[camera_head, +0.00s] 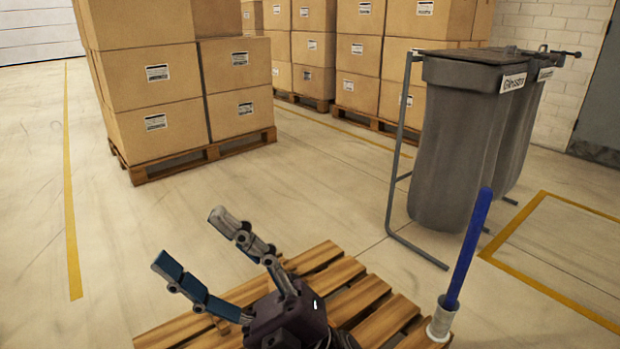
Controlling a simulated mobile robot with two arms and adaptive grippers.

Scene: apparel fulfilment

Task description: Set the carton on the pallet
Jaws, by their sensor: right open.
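A bare wooden pallet (379,322) lies on the floor at the bottom middle. Its near part is cut off by the picture's edge. My right gripper (191,240) is above the pallet's left part, its two fingers spread apart and pointing up-left with nothing between them. Its dark palm hides some slats. No carton rests on the visible part of this pallet. Several brown cartons with white labels, such as one carton (180,130), stand stacked on another pallet (152,172) at the upper left. My left gripper is not in view.
A blue post (468,248) with a pale base stands at the near pallet's right edge. Grey bins (465,140) on a metal frame stand at the right. More stacked cartons (312,48) line the back. Floor between the near pallet and left stack is clear.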

